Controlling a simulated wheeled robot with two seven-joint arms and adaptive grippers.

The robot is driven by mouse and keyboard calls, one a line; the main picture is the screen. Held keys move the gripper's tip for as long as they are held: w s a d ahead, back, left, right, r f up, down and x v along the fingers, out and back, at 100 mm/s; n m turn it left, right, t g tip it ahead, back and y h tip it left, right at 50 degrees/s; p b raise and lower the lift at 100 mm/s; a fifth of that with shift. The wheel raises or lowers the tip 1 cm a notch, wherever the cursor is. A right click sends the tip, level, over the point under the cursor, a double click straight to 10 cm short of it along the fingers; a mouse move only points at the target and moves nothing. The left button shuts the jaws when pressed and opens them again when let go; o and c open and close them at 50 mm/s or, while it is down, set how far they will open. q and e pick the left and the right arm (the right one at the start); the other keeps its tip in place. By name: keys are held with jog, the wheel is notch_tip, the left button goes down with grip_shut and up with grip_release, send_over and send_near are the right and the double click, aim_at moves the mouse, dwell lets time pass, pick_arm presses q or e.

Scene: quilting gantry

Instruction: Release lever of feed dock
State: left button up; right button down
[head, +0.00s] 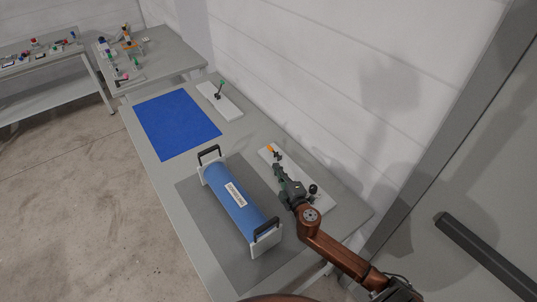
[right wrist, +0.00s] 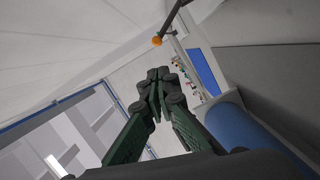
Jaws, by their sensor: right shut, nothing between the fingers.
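A white base plate (head: 265,154) lies along the wall side of the table, and a lever with an orange knob (head: 270,149) stands at its far end. I cannot read any label that names it the feed dock. In the right wrist view the orange knob (right wrist: 157,41) sits on the end of a dark rod (right wrist: 174,17), beyond my fingertips. My right gripper (head: 278,169) is shut and empty over the plate, just short of the knob; its closed green fingers also show in the right wrist view (right wrist: 157,82). Contact with the lever does not show. My left gripper is out of view.
A blue roll (head: 229,192) with white end brackets and black handles lies left of my right gripper on a grey mat (head: 195,208). A black knob (head: 313,188) stands beside my wrist. Farther off are a blue sheet (head: 177,124) and a plate with a green-knobbed lever (head: 220,84).

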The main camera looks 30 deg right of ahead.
aim_at(274, 152)
jog(key=w+d, duration=0.1)
jog(key=w, duration=0.9)
jog(key=shift+f+b, duration=0.35)
jog(key=shift+b, duration=0.1)
jog(key=shift+d+r, duration=0.1)
jog(key=shift+d+r+m+p, duration=0.2)
jog(key=shift+m+p, duration=0.1)
jog(key=shift+p, duration=0.1)
